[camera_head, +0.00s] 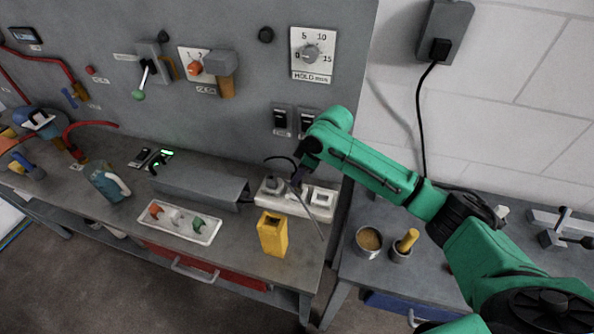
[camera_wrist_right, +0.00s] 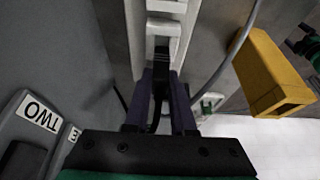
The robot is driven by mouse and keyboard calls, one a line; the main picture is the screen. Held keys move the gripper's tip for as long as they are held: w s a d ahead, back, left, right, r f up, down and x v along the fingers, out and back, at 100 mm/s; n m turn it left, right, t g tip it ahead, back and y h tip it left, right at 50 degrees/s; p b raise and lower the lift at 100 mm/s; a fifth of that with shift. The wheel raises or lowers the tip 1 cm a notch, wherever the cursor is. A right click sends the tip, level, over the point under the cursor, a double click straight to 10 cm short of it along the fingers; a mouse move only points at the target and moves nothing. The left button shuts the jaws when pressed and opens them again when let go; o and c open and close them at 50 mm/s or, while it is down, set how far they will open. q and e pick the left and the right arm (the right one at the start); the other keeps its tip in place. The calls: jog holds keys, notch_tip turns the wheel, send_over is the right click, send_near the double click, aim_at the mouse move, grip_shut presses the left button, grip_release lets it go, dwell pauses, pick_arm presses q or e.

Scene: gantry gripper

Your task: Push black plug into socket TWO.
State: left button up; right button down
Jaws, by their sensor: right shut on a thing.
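My right gripper (camera_head: 298,180) points down over the right end of the workbench, above a white power strip (camera_head: 265,199). In the right wrist view its two dark purple fingers (camera_wrist_right: 162,98) are shut on the black plug (camera_wrist_right: 161,72). The strip (camera_wrist_right: 164,28) lies just beyond the plug; I cannot tell whether the two touch. A black cord shows beside the fingers. A label reading TWO (camera_wrist_right: 40,113) appears upside down on a grey box at the left. In the head view two dark wall sockets (camera_head: 281,121) sit above the bench. My left gripper is out of view.
A yellow open-topped box (camera_head: 272,235) stands in front of the strip. A grey cable curves past the strip's right side. A white panel with coloured switches (camera_head: 178,221) and a grey channel (camera_head: 200,185) lie to the left. A can (camera_head: 368,241) stands on the right bench.

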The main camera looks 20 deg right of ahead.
jog(key=shift+f, duration=0.45)
jog(key=shift+r, duration=0.1)
jog(key=shift+p, duration=0.35)
dwell(0.4)
jog(key=shift+p, duration=0.5)
dwell(0.4)
